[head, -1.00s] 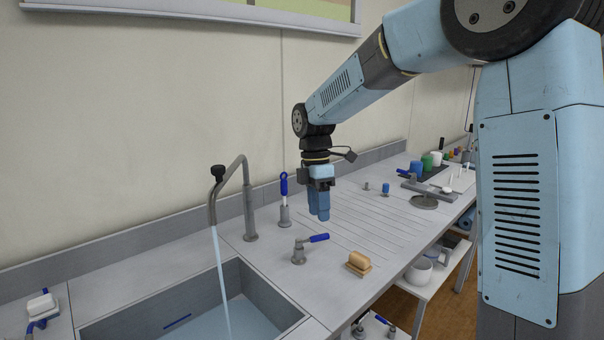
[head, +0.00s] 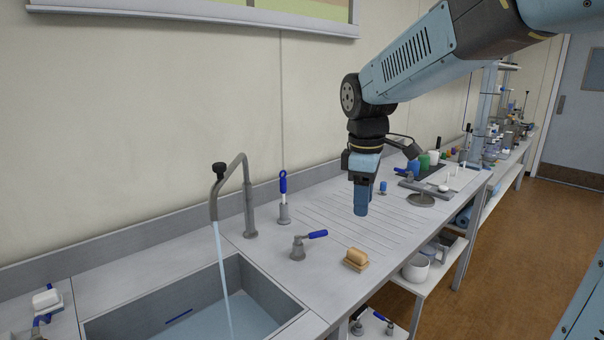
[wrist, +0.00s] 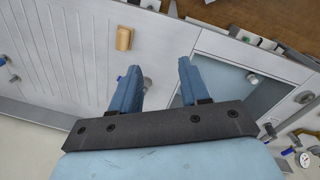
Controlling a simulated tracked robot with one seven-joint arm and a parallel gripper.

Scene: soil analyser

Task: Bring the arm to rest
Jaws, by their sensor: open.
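My gripper (head: 361,198) hangs pointing down above the ribbed draining board (head: 335,222), clear of the counter. In the wrist view my gripper (wrist: 160,80) shows its two blue fingers apart, with nothing between them but the counter and a tap below. In the head view the fingers overlap, so the gap between them is hidden there. My arm reaches in from the upper right of the head view, bent down at the wrist.
A sink (head: 190,290) has water running from a tall tap (head: 245,200). A lever tap (head: 298,250) and a tan brush or sponge (head: 356,257) are on the counter. Coloured containers (head: 424,162) and a flat stand (head: 421,200) are farther right. Open floor (head: 525,235) lies right.

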